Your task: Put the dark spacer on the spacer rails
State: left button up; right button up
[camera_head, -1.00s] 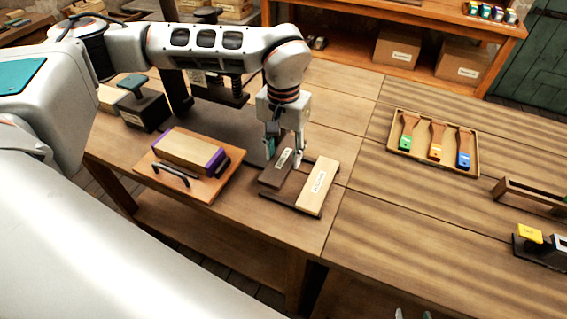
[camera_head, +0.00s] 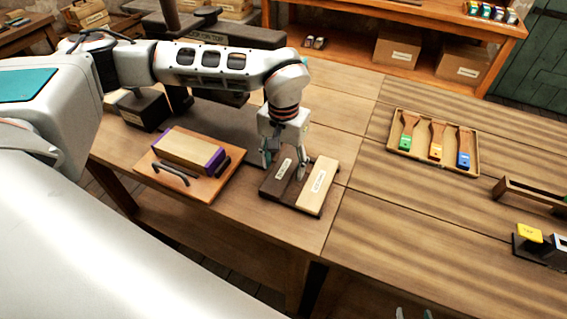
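The dark spacer (camera_head: 272,182) lies beside the light spacer (camera_head: 318,187), nearly parallel to it, and appears to rest flat on the rails. Both have white labels. The spacer rails are mostly hidden beneath them; a dark rail end (camera_head: 312,213) shows at the front. My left gripper (camera_head: 283,168) is over the dark spacer, one finger on each side. I cannot tell whether the fingers press on it or stand slightly apart. Only the fingertips of my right gripper (camera_head: 413,314) show at the bottom edge, apart and empty.
An orange-brown board (camera_head: 207,190) with a handle and a purple-ended wooden block (camera_head: 188,150) lies left of the spacers. A tray (camera_head: 392,147) with three brushes, a wooden rack (camera_head: 528,195) and a yellow-topped device (camera_head: 531,234) are at right. The table between is clear.

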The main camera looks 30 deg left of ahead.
aim_at(283, 169)
pick_arm(q)
notch_tip(283, 169, up, 12)
jog(key=shift+r, duration=0.15)
dwell(0.6)
dwell(0.4)
